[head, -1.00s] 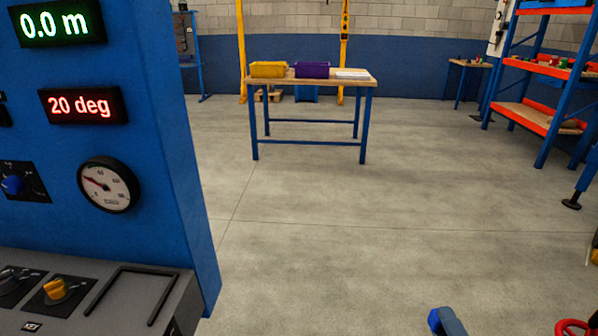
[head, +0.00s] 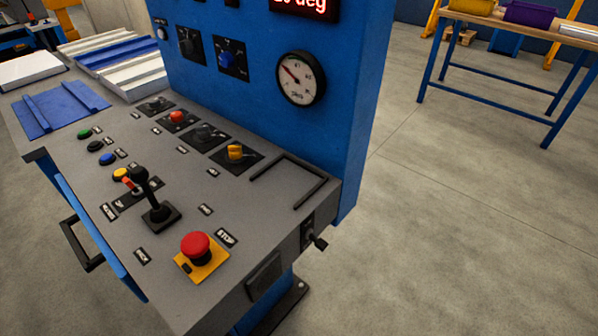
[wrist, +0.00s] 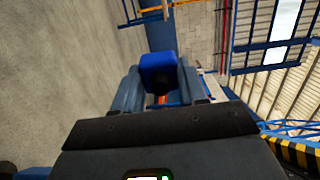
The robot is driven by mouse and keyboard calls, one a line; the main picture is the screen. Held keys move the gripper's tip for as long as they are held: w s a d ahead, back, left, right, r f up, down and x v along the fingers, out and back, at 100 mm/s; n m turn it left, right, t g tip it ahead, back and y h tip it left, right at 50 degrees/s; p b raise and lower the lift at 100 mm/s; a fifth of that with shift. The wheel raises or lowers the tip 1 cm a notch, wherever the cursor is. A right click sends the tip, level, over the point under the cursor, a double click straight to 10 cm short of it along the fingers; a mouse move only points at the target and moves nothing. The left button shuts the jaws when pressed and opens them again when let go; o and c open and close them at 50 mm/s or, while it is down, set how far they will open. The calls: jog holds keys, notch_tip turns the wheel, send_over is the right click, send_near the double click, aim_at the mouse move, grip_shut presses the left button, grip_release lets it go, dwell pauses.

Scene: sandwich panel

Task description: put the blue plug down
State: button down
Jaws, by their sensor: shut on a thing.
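In the wrist view, my gripper (wrist: 161,88) is shut on the blue plug (wrist: 158,68). The plug sits between the two grey fingers, with its blue end showing and a dark part below it. Bare grey floor and a wall show beyond it, and I see no surface touching it. My gripper and the plug are not in the head view now.
A blue tray (head: 45,117) lies far left. A table (head: 490,20) holds bins.

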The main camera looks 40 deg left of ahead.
dwell(0.3)
jog(key=shift+w+a+f+p, duration=1.05)
jog(key=shift+a+p, duration=0.45)
jog(key=shift+a, duration=1.95)
jog(key=s+f, duration=0.4)
jog(key=f, duration=0.1)
jog(key=shift+s+f, duration=0.25)
